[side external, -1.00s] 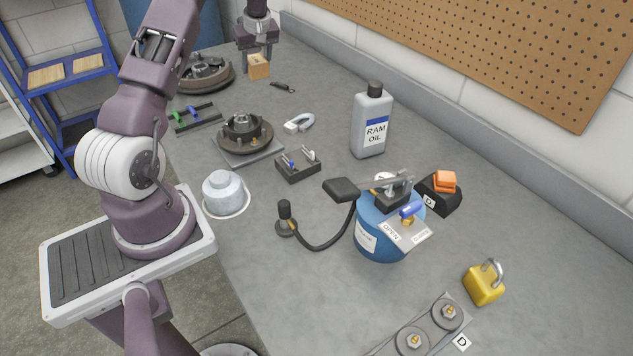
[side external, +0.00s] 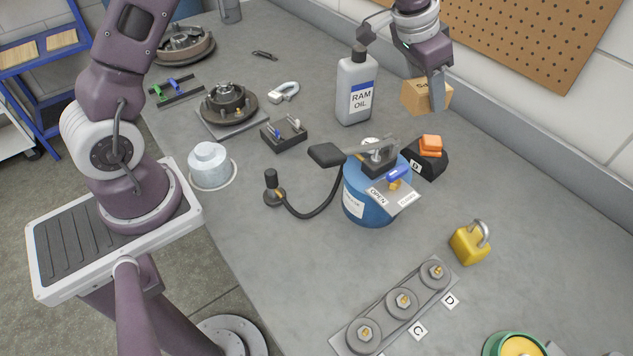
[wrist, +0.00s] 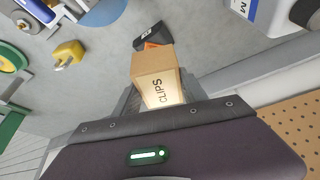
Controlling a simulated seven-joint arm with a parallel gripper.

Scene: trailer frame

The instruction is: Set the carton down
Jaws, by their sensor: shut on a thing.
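The carton is a small tan cardboard box (side external: 414,97), and the wrist view shows the word CLIPS on the carton (wrist: 152,65). My gripper (side external: 436,92) is shut on it at the right of the side view, with a grey finger across its near side. The carton appears to be held above the back of the table, right of the RAM OIL bottle. In the wrist view my gripper (wrist: 150,100) is at the carton's lower part. The far finger is largely hidden.
The RAM OIL bottle (side external: 355,88) stands left of the carton. A yellow padlock (side external: 469,243) lies further right. Bare grey table (side external: 530,200) extends right.

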